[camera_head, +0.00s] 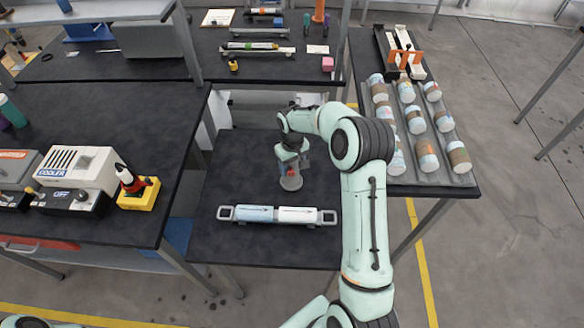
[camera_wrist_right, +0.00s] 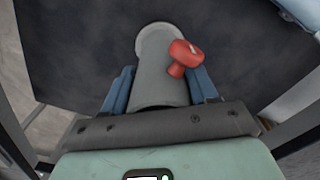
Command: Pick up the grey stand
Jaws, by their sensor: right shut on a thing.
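The grey stand (camera_head: 291,184) is a short grey cylinder with a wider round base and a red knob on its side. It is over the small dark table in the middle of the head view. I cannot tell whether its base touches the table. My right gripper (camera_head: 291,163) comes down on it from above and is shut on it. In the right wrist view the stand (camera_wrist_right: 158,84) is between the two blue fingers, with the red knob (camera_wrist_right: 184,56) near the right finger. The gripper hides its upper end. My left gripper is out of view.
A blue and white tube on a rack (camera_head: 277,215) lies in front of the stand. A cooler unit (camera_head: 78,168) and a yellow block (camera_head: 138,194) are on the left table. A tray of several jars (camera_head: 455,176) stands right. The small table's left part is clear.

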